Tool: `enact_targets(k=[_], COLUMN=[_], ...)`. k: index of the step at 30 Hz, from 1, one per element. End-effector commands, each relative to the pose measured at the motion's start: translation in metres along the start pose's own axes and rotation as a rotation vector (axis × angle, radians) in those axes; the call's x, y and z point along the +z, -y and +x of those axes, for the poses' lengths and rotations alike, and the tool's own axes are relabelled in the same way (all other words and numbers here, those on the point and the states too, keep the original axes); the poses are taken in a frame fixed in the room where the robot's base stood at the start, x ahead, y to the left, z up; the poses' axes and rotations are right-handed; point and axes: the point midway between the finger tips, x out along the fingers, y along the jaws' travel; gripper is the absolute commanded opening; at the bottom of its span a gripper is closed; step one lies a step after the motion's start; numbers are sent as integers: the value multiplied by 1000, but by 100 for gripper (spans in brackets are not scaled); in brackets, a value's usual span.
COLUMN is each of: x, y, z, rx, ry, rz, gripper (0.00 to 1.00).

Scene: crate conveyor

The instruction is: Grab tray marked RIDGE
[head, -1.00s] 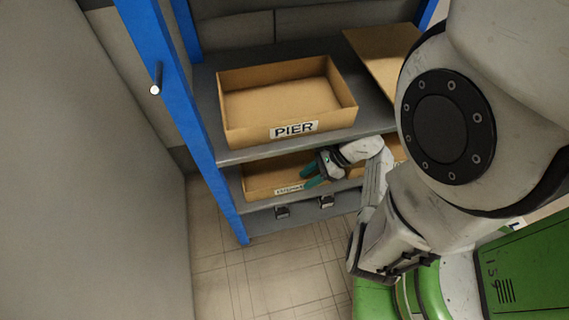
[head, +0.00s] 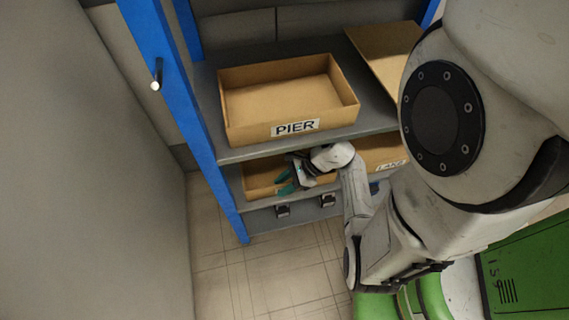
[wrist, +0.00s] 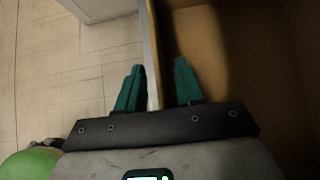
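No label reading RIDGE can be read in these frames. A cardboard tray (head: 258,180) sits on the left of the lower shelf, its front label hidden behind my gripper (head: 287,181). In the wrist view my gripper (wrist: 159,66) is open, with its two teal fingers on either side of the thin tray wall (wrist: 151,45). The right finger is on the tray's inner side and the left finger is outside, over the floor. A gap shows between the right finger and the wall; whether the left finger touches cannot be told.
A tray marked LAKE (head: 385,153) is on the lower shelf, right. A blue rack post (head: 190,105) stands at left. The tiled floor in front is clear.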

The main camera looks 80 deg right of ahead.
Motion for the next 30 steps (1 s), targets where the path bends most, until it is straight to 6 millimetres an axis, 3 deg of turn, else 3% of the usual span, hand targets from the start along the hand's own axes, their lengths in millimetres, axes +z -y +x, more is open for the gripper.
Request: enact_targets(k=[3,14,30], x=[0,0,1], y=[0,0,0], z=[0,0,-1], rx=[0,0,0], ry=[0,0,0], rz=[0,0,-1], gripper=[35,1,0])
